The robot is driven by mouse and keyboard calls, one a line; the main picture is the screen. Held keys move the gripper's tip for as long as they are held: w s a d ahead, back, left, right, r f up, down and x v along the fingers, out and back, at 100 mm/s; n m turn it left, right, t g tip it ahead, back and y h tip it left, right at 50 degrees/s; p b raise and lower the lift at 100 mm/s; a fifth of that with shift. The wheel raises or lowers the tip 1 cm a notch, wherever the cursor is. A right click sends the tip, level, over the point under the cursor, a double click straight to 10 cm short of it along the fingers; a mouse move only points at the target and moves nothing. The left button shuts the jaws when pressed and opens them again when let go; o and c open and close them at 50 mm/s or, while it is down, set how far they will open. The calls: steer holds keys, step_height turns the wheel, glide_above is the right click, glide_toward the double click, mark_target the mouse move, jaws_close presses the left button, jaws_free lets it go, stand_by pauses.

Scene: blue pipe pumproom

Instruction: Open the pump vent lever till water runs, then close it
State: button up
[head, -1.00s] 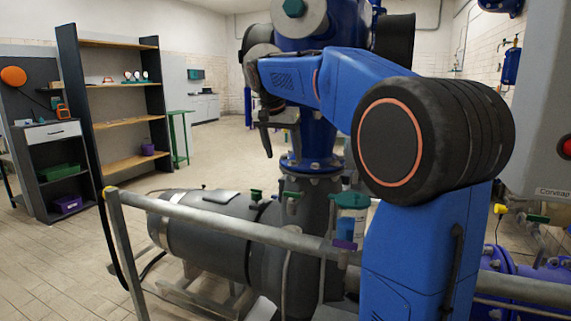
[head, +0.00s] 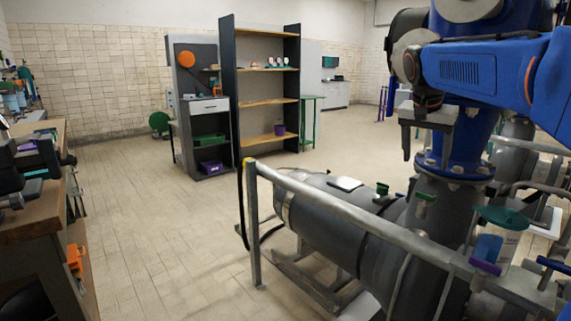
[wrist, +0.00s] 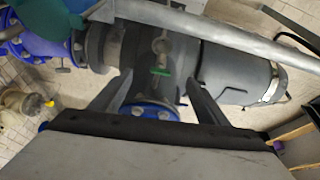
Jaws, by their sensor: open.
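The dark grey pump (head: 400,237) lies behind a rail. Two small green handles show on it in the head view, one on top (head: 383,189) and one nearer the blue flange (head: 426,197). I cannot tell which is the vent lever. One green handle (wrist: 160,71) shows in the wrist view, between my fingertips in the picture but beyond them. My gripper (head: 427,143) is open and empty, pointing down above the pump beside the blue flange. No running water is visible.
A grey pipe rail (head: 345,210) crosses in front of the pump. A wooden workbench (head: 42,205) is at left. Shelves (head: 265,104) stand behind. The tiled floor between is clear.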

steer(key=s+a+f+n+y, duration=0.1)
steer(key=s+a+f+n, duration=0.2)
steer(key=s+f, duration=0.5)
steer(key=s+a+f+n+t+y, duration=0.1)
steer(key=s+a+f+n, duration=0.2)
steer(key=s+f, duration=0.5)
steer(key=s+a+f+n+y, duration=0.1)
steer(key=s+a+f+n, duration=0.2)
steer(key=s, duration=1.2)
step_height(320, 180, down, 6)
steer(key=shift+a+r+t, duration=0.1)
steer(key=shift+a+t, duration=0.3)
steer(key=shift+a, duration=0.65)
steer(key=shift+s, duration=0.1)
